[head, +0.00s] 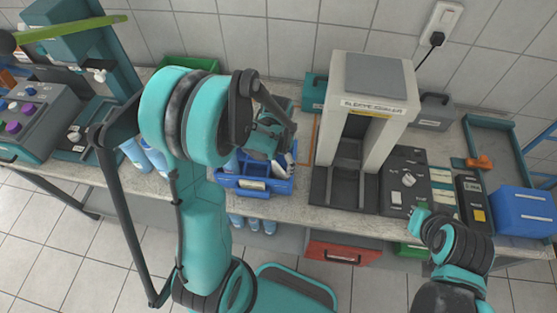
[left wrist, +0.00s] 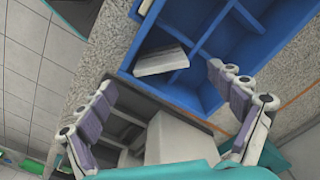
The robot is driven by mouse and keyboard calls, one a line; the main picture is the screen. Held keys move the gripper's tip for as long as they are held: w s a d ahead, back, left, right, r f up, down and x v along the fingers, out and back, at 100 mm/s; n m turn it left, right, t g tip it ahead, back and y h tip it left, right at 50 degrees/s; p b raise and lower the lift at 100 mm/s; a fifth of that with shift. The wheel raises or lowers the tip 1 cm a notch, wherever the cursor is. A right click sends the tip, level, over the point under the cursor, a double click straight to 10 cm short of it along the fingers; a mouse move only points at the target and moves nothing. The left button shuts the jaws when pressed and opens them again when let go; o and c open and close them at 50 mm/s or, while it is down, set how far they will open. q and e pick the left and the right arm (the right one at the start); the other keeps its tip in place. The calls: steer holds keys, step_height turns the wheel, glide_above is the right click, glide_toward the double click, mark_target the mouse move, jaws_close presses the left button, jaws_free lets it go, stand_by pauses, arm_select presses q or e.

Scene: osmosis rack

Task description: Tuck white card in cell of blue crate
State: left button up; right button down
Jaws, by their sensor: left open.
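The blue crate (head: 228,182) stands on the bench near its front edge. Its divided cells also show in the left wrist view, with the blue wall (left wrist: 208,97) close to my gripper. A white card (left wrist: 162,59) sits tilted in a cell near the crate's edge in the left wrist view; its lower part is hidden. My left gripper (head: 280,150) is over the crate, pointing down. It is open, with its fingers (left wrist: 162,77) apart on either side of the card and nothing between them. My right gripper (head: 420,215) is at the right by the bench front; its fingers are unclear.
A green bin (head: 188,65) is behind my left arm. Dark panels (head: 403,170), a blue box (head: 522,210) and a teal tray (head: 495,128) fill the right side. Bottles (head: 153,155) stand left.

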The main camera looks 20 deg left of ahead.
arm_select(q)
steer(key=shift+r+p, duration=1.75)
steer(key=shift+r, duration=0.95)
steer(key=s+d+f+n+t+b, duration=0.1)
steer(key=s+d+n+t+b, duration=0.3)
steer(key=b, duration=1.3)
steer(key=s+n+t, duration=0.1)
steer(key=s+t, duration=0.2)
steer(key=s, duration=0.2)
steer(key=shift+s+f+n, duration=0.15)
steer(key=shift+f+n, duration=0.15)
steer(key=shift+f, duration=0.05)
